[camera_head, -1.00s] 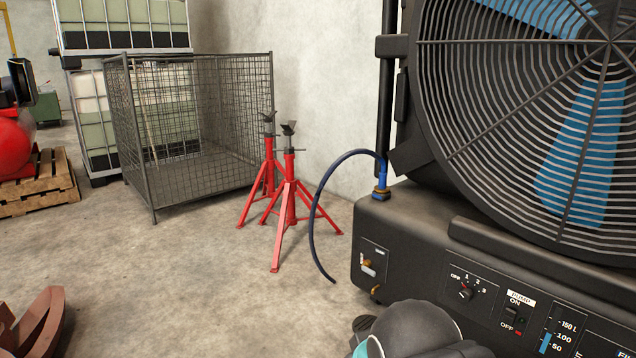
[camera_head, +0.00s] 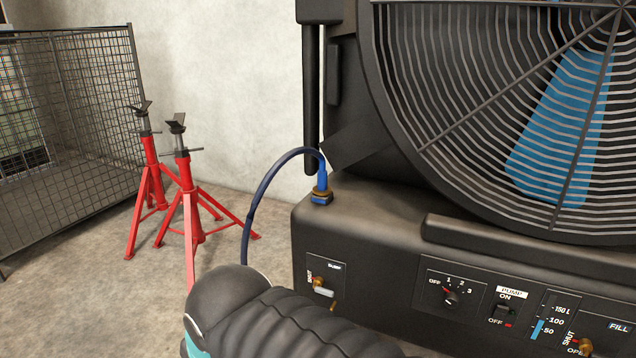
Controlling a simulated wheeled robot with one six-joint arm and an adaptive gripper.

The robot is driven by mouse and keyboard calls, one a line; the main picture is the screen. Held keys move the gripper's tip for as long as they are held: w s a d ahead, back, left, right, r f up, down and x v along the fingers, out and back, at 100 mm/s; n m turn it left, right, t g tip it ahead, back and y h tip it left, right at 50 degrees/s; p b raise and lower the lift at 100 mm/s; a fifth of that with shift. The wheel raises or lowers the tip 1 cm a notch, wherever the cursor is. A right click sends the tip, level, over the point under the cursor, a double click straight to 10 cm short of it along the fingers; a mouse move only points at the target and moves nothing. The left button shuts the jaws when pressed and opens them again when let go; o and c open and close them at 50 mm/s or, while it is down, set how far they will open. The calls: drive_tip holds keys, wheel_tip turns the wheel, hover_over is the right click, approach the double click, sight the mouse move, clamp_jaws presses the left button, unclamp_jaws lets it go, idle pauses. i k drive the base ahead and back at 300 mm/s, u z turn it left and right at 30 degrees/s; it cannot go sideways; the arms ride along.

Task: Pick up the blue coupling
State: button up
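The blue coupling (camera_head: 322,179) stands upright at the top left corner of the black fan unit's base. It sits in a brass and blue fitting (camera_head: 321,196). A dark blue hose (camera_head: 262,187) runs from its top, arcs left and hangs down past the unit's side, its lower end hidden behind my arm. My arm crosses the bottom middle of the view, in front of and below the coupling. My gripper cannot be seen.
The black fan unit (camera_head: 418,212) with its grille fills the right side. Switches, a gauge and small valve levers are on its front panel. Red pipe stands (camera_head: 190,205) and a wire mesh cage (camera_head: 75,140) are at the left. Open concrete floor lies between them and the unit.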

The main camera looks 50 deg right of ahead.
sight(322, 189)
drive_tip(key=z, duration=0.85)
drive_tip(key=i, duration=1.1)
drive_tip(key=z, duration=0.95)
